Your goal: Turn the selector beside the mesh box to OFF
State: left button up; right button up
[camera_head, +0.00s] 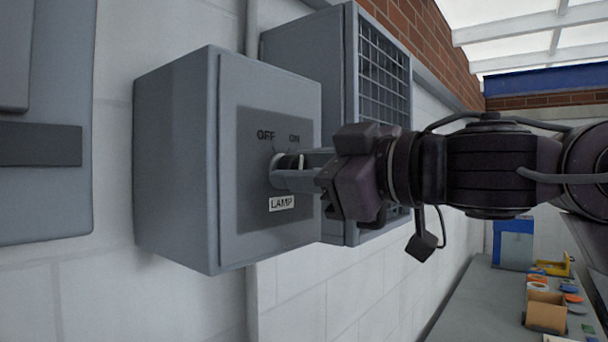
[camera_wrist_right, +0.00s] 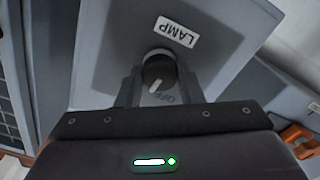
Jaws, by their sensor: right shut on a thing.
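The selector is a dark round knob (camera_wrist_right: 158,72) with a white pointer mark, on a grey box (camera_head: 165,170) with a darker front plate (camera_head: 262,120). The plate reads OFF at upper left, ON at upper right and LAMP below. In the upside-down right wrist view, the pointer is turned towards the lettered side; part of the lettering is hidden, and I cannot tell its exact setting. My right gripper (camera_head: 287,172) is shut on the knob, its fingers on either side. The mesh box (camera_head: 383,75) stands just right of the selector box. My left gripper is not in view.
A grey cabinet (camera_head: 40,200) hangs on the white block wall at the left.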

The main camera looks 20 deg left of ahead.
jog(key=n+b, duration=0.1)
jog(key=n, duration=0.3)
jog(key=shift+n+b, duration=0.3)
jog(key=shift+n, duration=1.5)
jog(key=o, duration=1)
jog(key=shift+c, duration=0.2)
